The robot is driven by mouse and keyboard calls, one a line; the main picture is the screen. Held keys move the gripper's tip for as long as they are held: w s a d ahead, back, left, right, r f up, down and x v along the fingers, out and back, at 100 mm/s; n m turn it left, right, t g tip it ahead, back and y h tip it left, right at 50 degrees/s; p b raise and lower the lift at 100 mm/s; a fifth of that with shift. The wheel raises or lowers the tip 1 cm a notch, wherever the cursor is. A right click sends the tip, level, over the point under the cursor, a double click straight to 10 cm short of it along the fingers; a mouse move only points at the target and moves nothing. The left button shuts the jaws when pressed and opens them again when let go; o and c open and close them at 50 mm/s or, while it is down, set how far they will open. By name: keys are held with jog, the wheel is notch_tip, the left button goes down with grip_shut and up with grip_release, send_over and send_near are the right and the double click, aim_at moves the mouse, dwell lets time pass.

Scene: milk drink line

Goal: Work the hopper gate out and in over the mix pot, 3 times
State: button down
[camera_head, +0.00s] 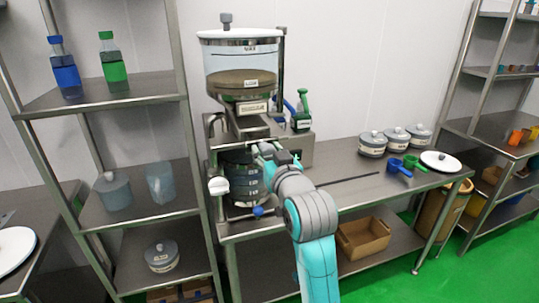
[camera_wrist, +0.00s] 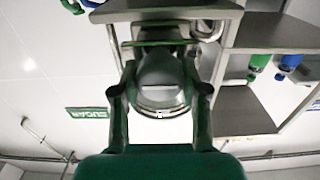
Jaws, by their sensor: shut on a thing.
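The hopper (camera_head: 228,65), a clear bowl with a lid and brown powder inside, stands on a metal stand. The dark, banded mix pot (camera_head: 240,172) is below its outlet, partly hidden by my arm. My gripper (camera_head: 265,149) is at the front of the outlet, above and to the right of the pot. It is shut on the hopper gate's handle, which is mostly hidden behind the fingers in the head view. In the upside-down wrist view, my gripper (camera_wrist: 160,68) has a finger on each side of the grip area. How far the gate is out cannot be told.
A white knob (camera_head: 218,186) and a blue knob (camera_head: 258,211) are close to the pot. Lidded pots (camera_head: 372,144), scoops (camera_head: 398,167) and a white plate (camera_head: 440,161) are farther right. A shelf (camera_head: 120,90) rises on the left.

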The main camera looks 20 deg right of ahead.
aim_at(260, 141)
jog(key=w, duration=0.6)
jog(key=c, duration=0.6)
grip_release()
jog(key=shift+w, duration=0.1)
jog(key=s, duration=1.2)
